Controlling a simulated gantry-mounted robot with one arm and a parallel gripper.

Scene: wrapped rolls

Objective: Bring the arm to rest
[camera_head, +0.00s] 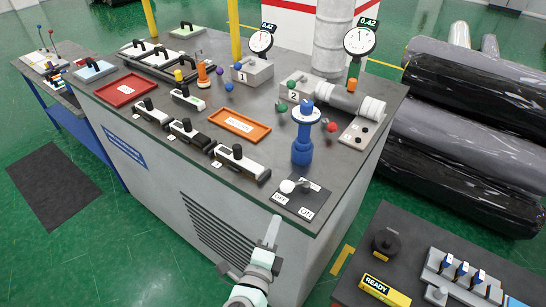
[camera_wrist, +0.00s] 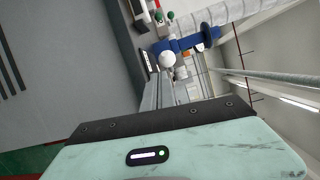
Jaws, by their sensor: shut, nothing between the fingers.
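My gripper (camera_head: 275,222) is shut and empty. In the head view its tips stand just in front of the front edge of the grey machine bench, near the OFF/ON switch plate (camera_head: 308,199). The plate's white knob (camera_head: 287,186) shows close beyond the fingertips. In the wrist view my gripper's fingers (camera_wrist: 168,85) point toward a white round knob (camera_wrist: 167,60). I cannot tell from these views whether the fingers touch the knob.
A blue spool-like post (camera_head: 302,145) stands on the bench behind the switch. An orange tray (camera_head: 240,126) and a red tray (camera_head: 128,90) lie left. A dark table with a READY sign (camera_head: 385,290) stands at lower right. Wrapped rolls (camera_head: 480,80) are stacked at right.

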